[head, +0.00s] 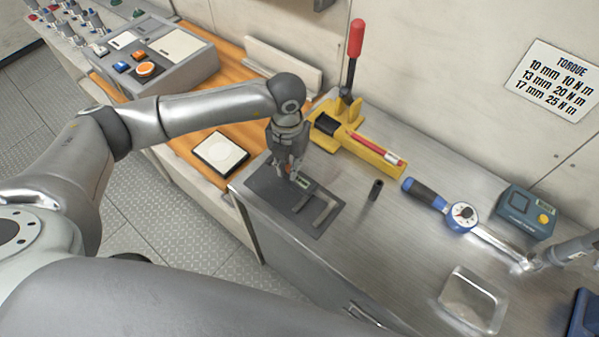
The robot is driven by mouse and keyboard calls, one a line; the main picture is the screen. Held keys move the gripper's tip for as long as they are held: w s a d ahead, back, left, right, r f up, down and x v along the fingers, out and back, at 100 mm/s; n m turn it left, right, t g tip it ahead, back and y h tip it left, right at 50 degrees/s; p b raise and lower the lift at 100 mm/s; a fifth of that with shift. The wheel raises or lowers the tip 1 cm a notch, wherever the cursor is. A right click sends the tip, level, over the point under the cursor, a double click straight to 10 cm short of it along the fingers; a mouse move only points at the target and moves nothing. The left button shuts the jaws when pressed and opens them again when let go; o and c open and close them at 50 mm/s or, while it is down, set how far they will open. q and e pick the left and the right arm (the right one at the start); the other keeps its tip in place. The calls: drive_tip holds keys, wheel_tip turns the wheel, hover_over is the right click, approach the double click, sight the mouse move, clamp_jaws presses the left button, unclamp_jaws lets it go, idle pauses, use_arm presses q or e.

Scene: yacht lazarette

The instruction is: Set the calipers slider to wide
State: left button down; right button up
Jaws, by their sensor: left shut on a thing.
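The calipers (318,214) lie on a dark plate (265,186) at the left end of the metal bench, with pale metal jaws showing to the lower right. A small greenish display (303,182) shows beside my fingers. My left gripper (291,174) points down over the upper left part of the calipers and is shut on what appears to be their slider. The fingers hide most of the slider. A grey part at the right edge, by the wrench's far end, looks like my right gripper (540,261); its fingers are blurred.
A yellow tool with a red-handled lever (354,60) stands behind the plate. A dark socket (375,189), blue torque wrench (462,215), teal box (526,212) and clear tray (472,303) lie to the right. A control console (160,55) and white-topped pad (220,152) are left.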

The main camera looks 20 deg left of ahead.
use_arm(q)
drive_tip(key=shift+r, duration=0.1)
drive_tip(key=c, duration=1.3)
unclamp_jaws()
drive_tip(key=shift+d, duration=0.1)
drive_tip(key=shift+c, duration=0.2)
drive_tip(key=shift+r, duration=0.1)
wheel_tip(320, 180, up, 12)
